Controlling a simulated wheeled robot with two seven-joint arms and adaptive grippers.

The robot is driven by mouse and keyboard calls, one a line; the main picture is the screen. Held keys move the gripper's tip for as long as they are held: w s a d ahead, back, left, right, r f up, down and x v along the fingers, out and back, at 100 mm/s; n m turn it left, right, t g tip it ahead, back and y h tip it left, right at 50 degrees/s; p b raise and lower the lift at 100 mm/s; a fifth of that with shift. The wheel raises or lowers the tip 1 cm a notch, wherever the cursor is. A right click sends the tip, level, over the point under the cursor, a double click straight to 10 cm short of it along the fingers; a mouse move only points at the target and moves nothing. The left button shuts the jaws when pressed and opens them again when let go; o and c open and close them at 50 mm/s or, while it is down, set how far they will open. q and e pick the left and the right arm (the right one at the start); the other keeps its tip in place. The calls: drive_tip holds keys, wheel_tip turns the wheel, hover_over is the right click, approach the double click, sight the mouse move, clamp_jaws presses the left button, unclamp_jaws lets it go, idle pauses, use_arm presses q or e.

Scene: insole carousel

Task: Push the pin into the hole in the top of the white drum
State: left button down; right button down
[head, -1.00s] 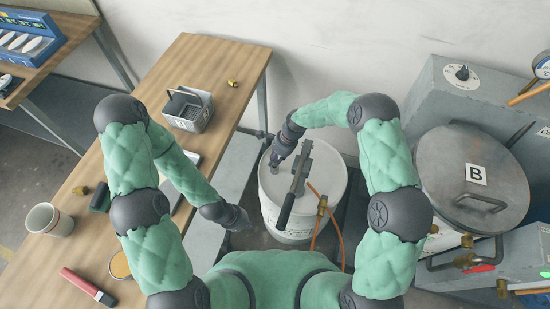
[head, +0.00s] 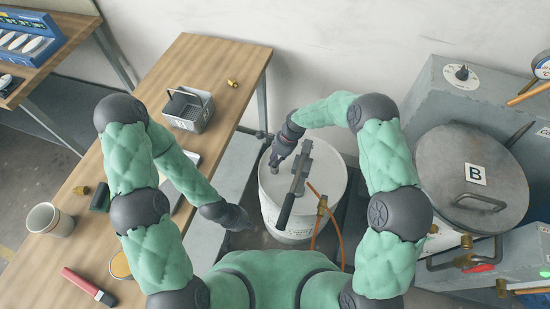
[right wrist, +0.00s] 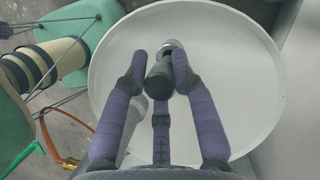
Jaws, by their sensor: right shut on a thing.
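The white drum (head: 290,222) stands on the floor in the middle of the head view. Its round white top (right wrist: 225,75) fills much of the right wrist view. My right gripper (head: 275,163) is low over the left part of the drum's top. In the right wrist view its fingers (right wrist: 160,72) are shut on a dark round-ended pin (right wrist: 159,84). A small shiny metal piece (right wrist: 172,46) shows just beyond the pin. I cannot see the hole clearly or tell whether the pin is in it. My left gripper (head: 240,219) hangs left of the drum, its fingers unclear.
A grey lever with a black handle (head: 286,210) lies across the drum top, close to my right gripper. An orange hose (head: 330,215) runs down the drum's right side. A grey machine with a lid marked B (head: 460,165) stands right. A wooden table (head: 215,60) stands left.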

sight(275, 165)
drive_tip(key=shift+f+b, duration=1)
drive_tip(key=shift+f, duration=0.55)
drive_tip(key=c, duration=0.9)
unclamp_jaws()
drive_tip(key=shift+c, duration=0.2)
drive_tip(key=shift+r, duration=0.1)
drive_tip(key=v, duration=1.1)
drive_tip(key=shift+d+r, duration=0.2)
drive_tip(key=shift+r, duration=0.15)
